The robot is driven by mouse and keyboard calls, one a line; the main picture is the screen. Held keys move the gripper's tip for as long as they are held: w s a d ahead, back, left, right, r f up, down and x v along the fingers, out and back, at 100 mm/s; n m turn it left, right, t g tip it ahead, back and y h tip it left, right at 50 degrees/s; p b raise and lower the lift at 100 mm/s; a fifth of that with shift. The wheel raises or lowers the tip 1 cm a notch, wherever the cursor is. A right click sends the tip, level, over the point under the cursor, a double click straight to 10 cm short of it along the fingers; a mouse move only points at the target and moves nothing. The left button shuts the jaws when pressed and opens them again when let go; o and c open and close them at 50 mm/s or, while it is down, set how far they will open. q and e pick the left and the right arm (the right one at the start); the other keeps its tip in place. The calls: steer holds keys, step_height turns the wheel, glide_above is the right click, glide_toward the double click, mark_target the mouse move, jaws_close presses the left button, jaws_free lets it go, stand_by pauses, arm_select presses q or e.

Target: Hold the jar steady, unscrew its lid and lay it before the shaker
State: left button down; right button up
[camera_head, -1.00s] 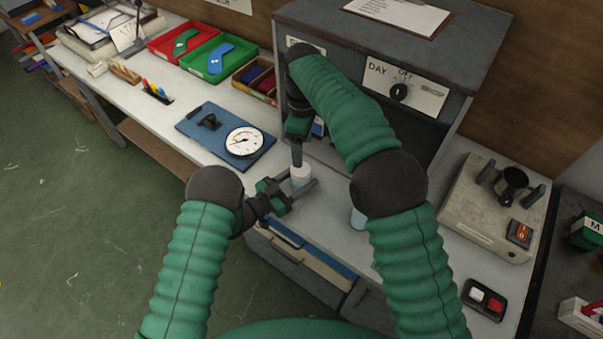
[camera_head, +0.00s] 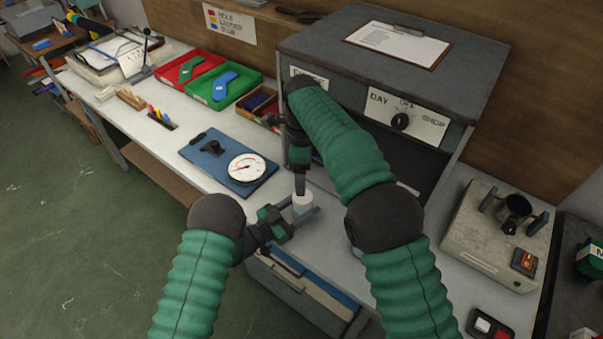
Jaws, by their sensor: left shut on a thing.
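The small jar (camera_head: 301,211) stands upright on the bench, with its pale lid (camera_head: 303,198) on top. My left gripper (camera_head: 299,222) is shut on the jar from the left, its fingers low around the body. My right gripper (camera_head: 300,186) points down from above, its tip at the lid; its finger gap is too small and dark to read. A beige machine (camera_head: 478,240) with a black cup and a red switch stands at the right and looks like the shaker.
A grey cabinet (camera_head: 365,70) with a dial stands behind my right arm. A blue board with a gauge (camera_head: 247,168) lies left of the jar. Red (camera_head: 187,70) and green (camera_head: 226,85) trays are farther back. A small switch box (camera_head: 488,326) is at the lower right.

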steer(key=m, duration=0.5)
steer(key=shift+m, duration=0.4)
steer(key=shift+f+m, duration=0.1)
steer(key=shift+m, duration=0.2)
step_height(320, 180, down, 8)
steer(key=shift+r, duration=0.1)
steer(key=shift+a, duration=0.1)
steer(key=c, duration=1.5)
steer(key=n, duration=0.4)
steer(key=shift+s, duration=0.1)
steer(key=n, duration=1.9)
steer(key=shift+d+r, duration=0.1)
steer(key=shift+d, duration=0.15)
steer(key=n, duration=0.6)
steer(key=shift+n, duration=0.3)
steer(key=n, duration=0.6)
steer(key=shift+d+n, duration=0.1)
steer(key=shift+n, duration=0.2)
steer(key=n, duration=0.6)
steer(key=shift+w, duration=0.25)
arm_select(q)
steer(key=shift+s+d, duration=0.1)
arm_select(e)
steer(key=n, duration=0.6)
steer(key=shift+n, duration=0.3)
steer(key=n, duration=0.5)
steer(key=shift+w+r, duration=0.1)
steer(key=shift+a, duration=0.2)
